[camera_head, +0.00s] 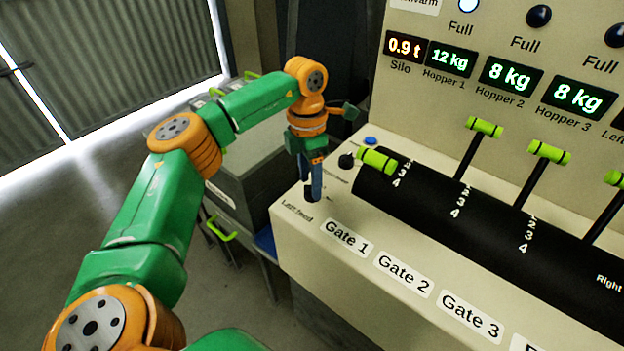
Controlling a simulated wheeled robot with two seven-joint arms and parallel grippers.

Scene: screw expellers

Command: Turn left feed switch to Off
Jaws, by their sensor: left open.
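The left feed switch (309,194) is a small dark knob at the left end of the cream control panel, just above the "Left feed" label (296,210). My left gripper (312,184) points down over it, with its blue fingers at the knob. The fingers are open and partly cover the switch, so its setting cannot be read. I cannot tell whether they touch it. My right gripper is not in view.
Beside the gripper are a black knob (346,161) and a blue button (370,141). The green-handled Gate 1 lever (377,161) is close on the right, with other levers (485,127) beyond. A grey cabinet (240,170) stands behind my left arm.

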